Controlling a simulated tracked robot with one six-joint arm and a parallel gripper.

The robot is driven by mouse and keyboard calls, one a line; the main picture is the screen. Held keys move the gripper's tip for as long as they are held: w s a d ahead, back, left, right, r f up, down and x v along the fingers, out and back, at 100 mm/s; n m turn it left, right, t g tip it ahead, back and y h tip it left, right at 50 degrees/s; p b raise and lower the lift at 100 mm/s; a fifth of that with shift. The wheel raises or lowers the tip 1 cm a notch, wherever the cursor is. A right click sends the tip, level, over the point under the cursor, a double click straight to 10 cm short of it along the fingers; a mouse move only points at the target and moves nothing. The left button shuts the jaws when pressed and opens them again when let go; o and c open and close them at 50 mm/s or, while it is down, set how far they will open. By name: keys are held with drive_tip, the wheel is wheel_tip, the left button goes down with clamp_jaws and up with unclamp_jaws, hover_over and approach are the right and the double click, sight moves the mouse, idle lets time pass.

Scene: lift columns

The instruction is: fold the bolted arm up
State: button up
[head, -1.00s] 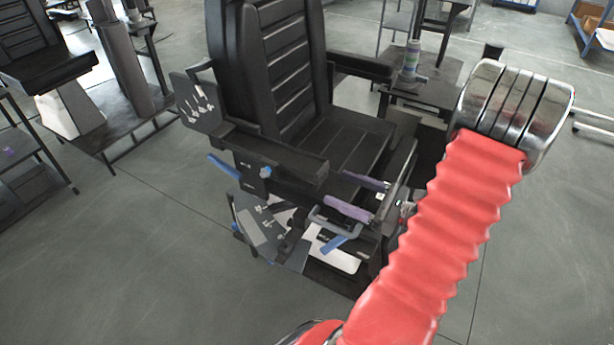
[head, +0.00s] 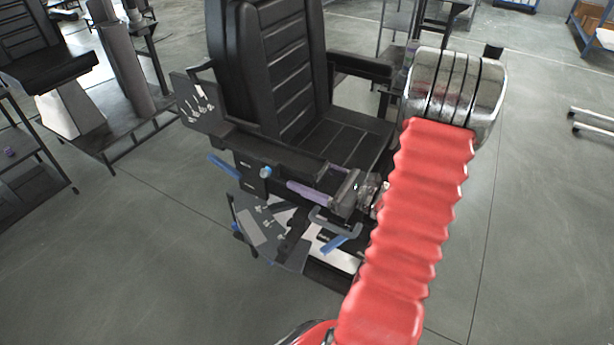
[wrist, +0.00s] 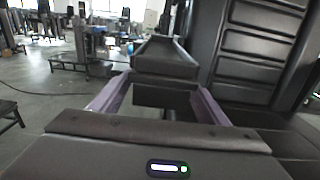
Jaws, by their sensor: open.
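The bolted arm is the black padded near armrest (head: 265,148) of the black chair (head: 290,70). It lies lowered and roughly level along the near side of the seat. In the wrist view, the armrest's front end (wrist: 165,62) faces me, with a dark block under the pad. My gripper (head: 308,183) is beside and just below that front end in the head view. Its two purple fingers are spread apart in the wrist view (wrist: 160,88), with the armrest end ahead, between their tips. Contact cannot be told.
A grey panel with tools (head: 270,230) and blue handles sits low on the chair's near side. The far armrest (head: 360,66) is across the seat. Another black chair (head: 45,55) stands at the left. The floor in the left foreground is clear.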

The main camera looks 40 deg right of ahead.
drive_tip(key=shift+w, duration=0.1)
drive_tip(key=shift+c, duration=0.4)
drive_tip(key=c, duration=1.3)
drive_tip(key=shift+a, duration=0.3)
drive_tip(key=shift+c, duration=0.6)
drive_tip(key=shift+d+r, duration=0.1)
drive_tip(key=shift+d, duration=0.15)
